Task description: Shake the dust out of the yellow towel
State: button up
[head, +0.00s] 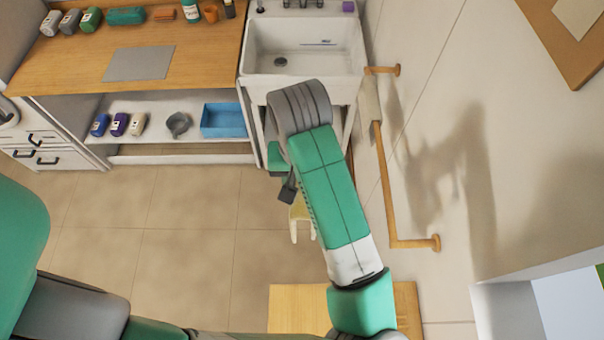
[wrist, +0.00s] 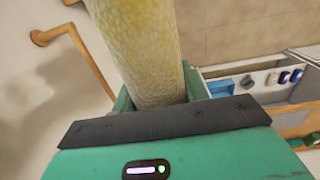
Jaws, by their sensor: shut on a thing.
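The yellow towel (wrist: 142,50) fills the upper middle of the wrist view as a long, rough-textured strip. My gripper (wrist: 157,100) is shut on one end of it, with a green finger showing on either side. The rest of the towel runs away from the jaws and out of the top of the frame. In the head view my forearm hides most of the gripper. A pale yellow piece (head: 300,215) shows below the arm over the floor; it looks like the hanging towel, with two narrow ends.
A wooden wall rail (head: 383,180) stands close right of my arm, with a pale flat thing (head: 369,105) at its upper part. The white sink (head: 303,50) lies beyond. The tiled floor (head: 180,230) is clear.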

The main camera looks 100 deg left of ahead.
jog(key=a, duration=0.6)
jog(key=d, duration=0.7)
jog(key=shift+d, duration=0.35)
dwell(1.0)
